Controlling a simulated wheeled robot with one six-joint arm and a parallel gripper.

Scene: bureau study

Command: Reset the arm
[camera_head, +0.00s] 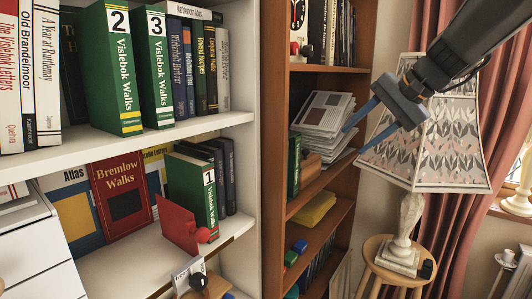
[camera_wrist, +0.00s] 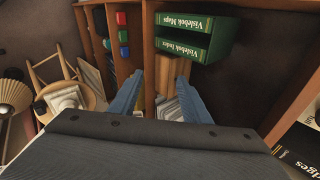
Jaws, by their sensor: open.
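My gripper (camera_head: 355,142) is at the upper right of the head view, in front of the lamp and the brown bookcase. Its two blue fingers are apart, with nothing seen between them. The wrist view also shows my gripper (camera_wrist: 158,82) with its fingers spread and pointing at shelves. The dark arm comes in from the top right corner. A stack of papers or magazines (camera_head: 322,113) lies on a shelf of the brown bookcase, just left of the fingertips in the picture. I cannot tell whether they touch it.
A patterned lamp (camera_head: 437,145) stands on a round wooden stool (camera_head: 378,245), close behind my gripper. The white bookcase (camera_head: 190,127) holds green numbered books (camera_head: 110,65) and a red bookend (camera_head: 178,225). The wrist view shows green books (camera_wrist: 182,47). A pink curtain (camera_head: 485,130) hangs right.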

